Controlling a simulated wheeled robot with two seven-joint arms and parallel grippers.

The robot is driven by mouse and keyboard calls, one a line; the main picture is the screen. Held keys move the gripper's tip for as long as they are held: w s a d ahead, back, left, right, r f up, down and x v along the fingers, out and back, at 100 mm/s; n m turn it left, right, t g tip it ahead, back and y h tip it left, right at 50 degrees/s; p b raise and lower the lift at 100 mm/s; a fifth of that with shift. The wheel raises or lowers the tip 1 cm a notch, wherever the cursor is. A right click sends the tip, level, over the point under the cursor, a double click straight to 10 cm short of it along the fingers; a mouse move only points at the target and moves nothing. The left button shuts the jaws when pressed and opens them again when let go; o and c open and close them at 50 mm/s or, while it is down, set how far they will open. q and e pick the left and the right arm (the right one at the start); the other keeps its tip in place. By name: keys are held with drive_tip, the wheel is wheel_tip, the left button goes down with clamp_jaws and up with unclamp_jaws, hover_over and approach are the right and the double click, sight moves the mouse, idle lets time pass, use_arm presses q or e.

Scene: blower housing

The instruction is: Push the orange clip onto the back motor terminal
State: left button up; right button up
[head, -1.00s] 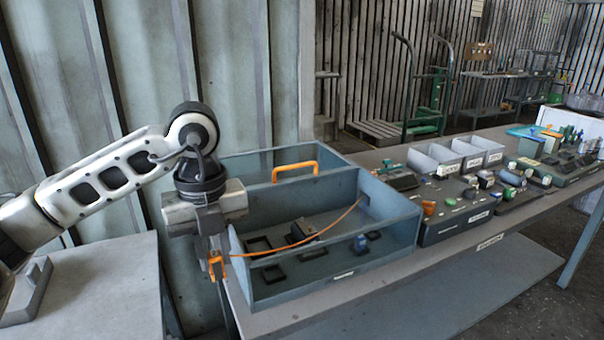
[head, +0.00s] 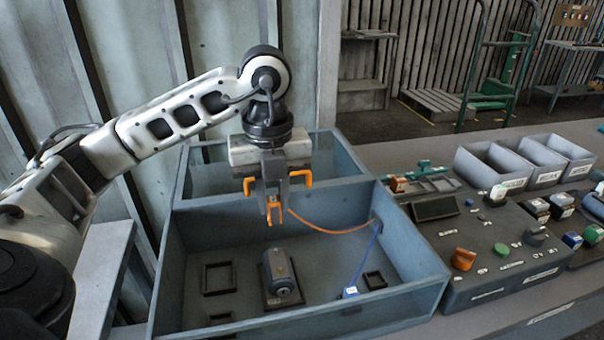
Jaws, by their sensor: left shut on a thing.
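An orange wire (head: 325,229) runs from the clip to the right inner wall of the box. The grey motor (head: 281,277) lies on the box floor, below the clip and toward the front. The clip is apart from the motor. The motor's back terminal is too small to make out. My right gripper is not in view.
Square frames lie on the box floor. A control panel (head: 490,245) and grey bins (head: 515,165) stand to the right.

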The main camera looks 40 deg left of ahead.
sight(272, 215)
use_arm(q)
drive_tip(key=shift+f, duration=0.25)
drive_tip(key=shift+s+f+b, duration=0.25)
drive_tip(key=shift+f+b, duration=0.4)
drive_tip(key=shift+b, duration=0.2)
wheel_tip(272, 215, down, 3)
drive_tip(key=shift+r+b, duration=0.1)
drive_tip(key=shift+b, duration=1)
drive_tip(key=shift+w+f+b, duration=0.1)
drive_tip(key=shift+f+b, duration=0.4)
drive_tip(key=shift+f, duration=0.1)
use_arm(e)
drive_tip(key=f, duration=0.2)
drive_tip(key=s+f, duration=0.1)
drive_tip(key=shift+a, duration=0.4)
use_arm(q)
drive_tip(key=shift+f, duration=0.15)
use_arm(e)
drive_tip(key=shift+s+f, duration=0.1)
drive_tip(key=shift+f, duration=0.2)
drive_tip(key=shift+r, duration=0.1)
use_arm(q)
drive_tip(key=shift+f, duration=0.2)
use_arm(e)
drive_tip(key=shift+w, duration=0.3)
